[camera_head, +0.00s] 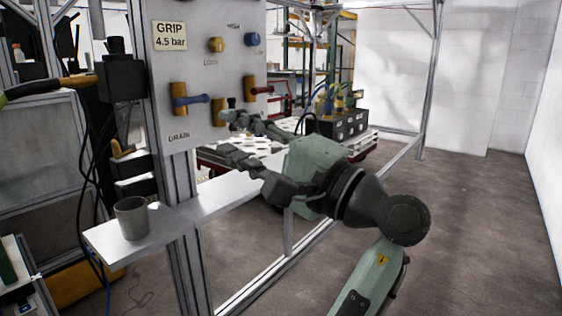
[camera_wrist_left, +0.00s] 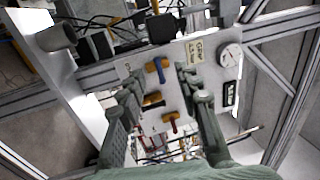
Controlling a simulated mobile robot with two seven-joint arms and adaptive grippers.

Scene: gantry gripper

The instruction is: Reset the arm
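My left gripper (camera_head: 226,132) is open and empty in front of the grey valve panel (camera_head: 184,60). Its two fingers are spread apart, and it also shows in the left wrist view (camera_wrist_left: 158,80). The panel has a blue-handled valve (camera_head: 190,100) and a red-handled valve (camera_head: 261,90) on yellow bodies. In the left wrist view, the blue handle (camera_wrist_left: 161,70) and the red handle (camera_wrist_left: 173,122) lie between the fingers, with no visible grip on either. The upper finger overlaps the panel's lower part in the head view. My right gripper is not in view.
A narrow grey shelf (camera_head: 190,215) below the panel carries a grey cup (camera_head: 132,217). Metal frame posts stand beside it. A table with a black box (camera_head: 338,125) is behind the gripper. The floor (camera_head: 465,210) at right is clear.

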